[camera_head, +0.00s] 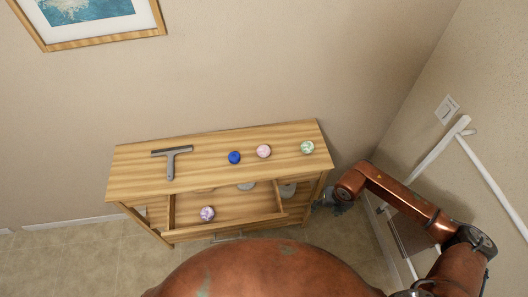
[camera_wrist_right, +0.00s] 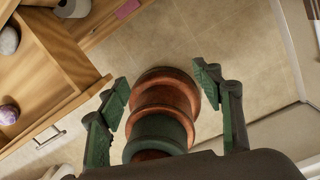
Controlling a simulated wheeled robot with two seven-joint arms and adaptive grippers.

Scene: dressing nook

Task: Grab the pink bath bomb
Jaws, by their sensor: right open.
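The pink bath bomb (camera_head: 264,151) is a small pale pink ball on top of the wooden dresser (camera_head: 135,180). It sits just right of a dark blue ball (camera_head: 234,157) and left of a green-and-white ball (camera_head: 307,147). My right gripper (camera_head: 334,206) hangs beside the dresser's right end, lower than its top and apart from the bath bomb. In the right wrist view my right gripper (camera_wrist_right: 163,80) has its fingers spread, with nothing held. The pink bath bomb is not seen in that view. My left gripper is out of view.
A grey squeegee (camera_head: 173,155) lies on the dresser's left part. An open drawer (camera_head: 250,215) below holds a purple-and-white ball (camera_head: 207,213) and pale items partly hidden under the top. A white rail (camera_head: 440,146) stands by the right wall. The dresser top's front strip is clear.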

